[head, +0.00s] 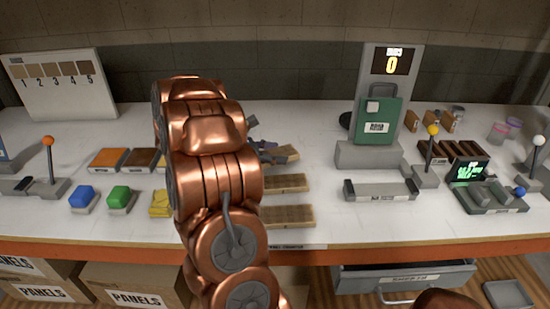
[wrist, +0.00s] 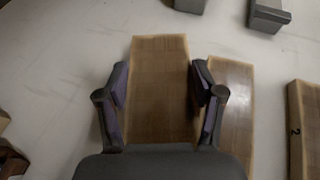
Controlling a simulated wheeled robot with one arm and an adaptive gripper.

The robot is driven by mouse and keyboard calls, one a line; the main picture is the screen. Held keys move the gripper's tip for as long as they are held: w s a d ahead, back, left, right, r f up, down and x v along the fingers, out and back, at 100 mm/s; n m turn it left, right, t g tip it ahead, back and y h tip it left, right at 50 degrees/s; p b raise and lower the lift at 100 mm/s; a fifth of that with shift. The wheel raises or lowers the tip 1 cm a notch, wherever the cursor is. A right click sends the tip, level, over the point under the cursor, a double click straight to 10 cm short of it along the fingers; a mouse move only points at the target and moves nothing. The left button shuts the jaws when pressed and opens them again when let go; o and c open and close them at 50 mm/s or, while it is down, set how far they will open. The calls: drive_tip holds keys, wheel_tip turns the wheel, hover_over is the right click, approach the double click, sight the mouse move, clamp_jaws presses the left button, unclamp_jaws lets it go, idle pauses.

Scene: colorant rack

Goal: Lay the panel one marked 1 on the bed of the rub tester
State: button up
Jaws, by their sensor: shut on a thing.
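My gripper (wrist: 160,95) is shut on a brown wooden panel (wrist: 160,75) with pale long edges, gripping it from both sides. No number shows on this panel from here. In the head view my copper arm hides much of the gripper, and a panel (head: 285,154) shows beside its fingers.
Another panel (wrist: 232,100) lies close right of the held one, and a panel marked 2 (wrist: 303,125) is farther right. A yellow-knobbed lever (head: 432,150) stands right of the tester. Blue (head: 83,197) and green (head: 120,197) buttons are at left. White table is clear before the tray.

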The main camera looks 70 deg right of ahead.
drive_tip(key=shift+w+d+f, duration=0.2)
drive_tip(key=shift+w+d, duration=0.1)
drive_tip(key=shift+d, duration=0.3)
drive_tip(key=shift+f+p, duration=0.5)
drive_tip(key=shift+f, duration=1.15)
drive_tip(key=o, duration=1.2)
drive_tip(key=shift+f, duration=0.15)
drive_tip(key=shift+w+a+r, duration=0.1)
drive_tip(key=shift+r, duration=0.1)
drive_tip(key=b+v, duration=0.2)
drive_tip(key=v, duration=1)
